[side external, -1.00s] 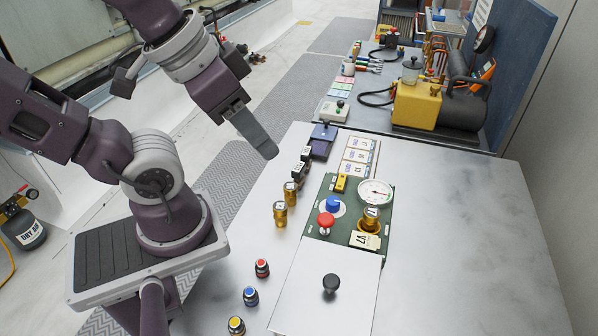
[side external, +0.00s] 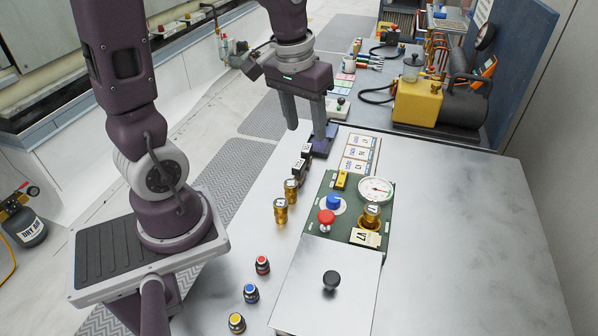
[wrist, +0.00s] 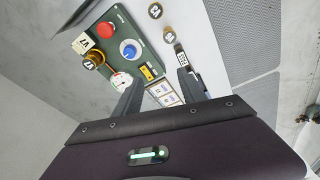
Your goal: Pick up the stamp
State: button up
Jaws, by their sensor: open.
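A small dark block with pale faces, which looks like the stamp (side external: 299,168), stands on the grey table between the gold cylinders and a dark blue pad (side external: 322,147). It also seems to show in the wrist view (wrist: 181,56), just beyond the right finger. A similar dark piece (side external: 306,152) is close behind it; I cannot tell whether the two are separate. My gripper (side external: 306,132) is open and empty, fingers pointing down above the pad end of the row. In the wrist view the fingers (wrist: 158,84) are spread apart, and the pad is not clearly visible.
Gold labelled cylinders (side external: 285,200) stand nearer the camera in the row. A green panel (side external: 330,190) with knobs and a gauge (side external: 375,190) lies to the right. Printed cards (side external: 361,152) lie beside the pad. The right side of the table is clear.

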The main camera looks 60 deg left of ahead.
aim_at(299, 164)
jog(key=a+f+n, duration=0.1)
jog(key=a+f, duration=0.1)
jog(key=f, duration=0.1)
jog(key=w+a+f+n+g, duration=0.1)
jog(key=a+f, duration=0.1)
jog(key=f, duration=0.2)
jog(key=w+a+f+g, duration=0.1)
jog(key=a+f, duration=0.2)
jog(key=shift+w+f+n+h, duration=0.1)
jog(key=shift+f+n+h, duration=0.05)
jog(key=shift+n+h, duration=0.2)
notch_tip(299, 164, down, 8)
jog(key=shift+d+r, duration=0.1)
grip_shut()
